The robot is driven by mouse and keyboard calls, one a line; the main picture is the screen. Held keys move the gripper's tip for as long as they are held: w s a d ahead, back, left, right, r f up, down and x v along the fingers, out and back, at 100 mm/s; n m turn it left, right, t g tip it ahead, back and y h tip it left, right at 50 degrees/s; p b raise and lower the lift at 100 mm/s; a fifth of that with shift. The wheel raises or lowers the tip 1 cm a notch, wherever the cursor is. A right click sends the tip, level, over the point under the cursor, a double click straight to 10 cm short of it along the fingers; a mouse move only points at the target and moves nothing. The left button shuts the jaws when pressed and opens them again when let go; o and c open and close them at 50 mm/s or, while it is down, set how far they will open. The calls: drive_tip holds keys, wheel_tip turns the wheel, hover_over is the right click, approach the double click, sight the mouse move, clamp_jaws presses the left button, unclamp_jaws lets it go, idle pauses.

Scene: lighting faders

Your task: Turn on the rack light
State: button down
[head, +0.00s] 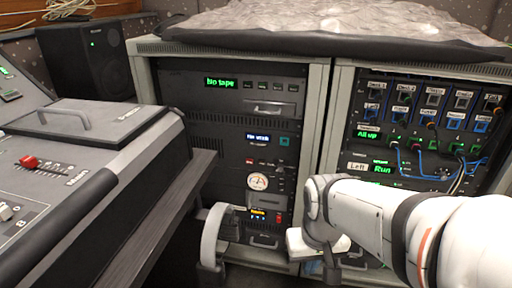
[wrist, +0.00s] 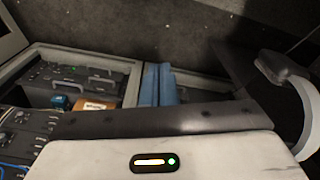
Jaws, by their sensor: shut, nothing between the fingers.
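No part is readably labelled as the rack light or its switch. The left equipment rack (head: 145,75) has a green "No tape" display (head: 221,82), a round gauge (head: 258,181) and a small lit panel (head: 258,212) with a red button (head: 278,218) beside it. The right rack (head: 338,110) has labelled switches and "Left" and "Run" displays. My gripper (head: 316,268) is low in front of the racks, pointing down, its fingers partly hidden. No contact with a control is visible.
A grey console (head: 70,150) with a red fader knob (head: 29,162) stands at left. A black speaker (head: 88,60) is behind it. A pale curved part (head: 213,235) stands before the left rack. Blue and pale cables (head: 410,168) hang on the right rack.

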drive_tip(key=w+a+f+m+t+h+p, duration=0.1)
drive_tip(key=w+m+t+p, duration=0.3)
drive_tip(key=w+m, duration=0.7)
drive_tip(key=w+a+f+m+t+h+p, duration=0.1)
drive_tip(key=w+f+m+t+h+p, duration=0.1)
drive_tip(key=w+m, duration=0.8)
drive_tip(key=w+f+t+p, duration=0.1)
drive_tip(key=w+t+p, duration=0.1)
drive_tip(key=w, duration=0.3)
drive_tip(key=shift+w+a+f+m+t+p, duration=0.3)
drive_tip(key=shift+a+f+m+p, duration=0.1)
drive_tip(key=shift+p, duration=0.45)
drive_tip(key=b, duration=0.3)
approach(281, 185)
drive_tip(key=s+f+x, duration=0.1)
drive_tip(key=x, duration=0.4)
drive_tip(key=shift+w+d+r, duration=0.1)
drive_tip(key=shift+w+d, duration=0.05)
drive_tip(key=shift+w, duration=0.7)
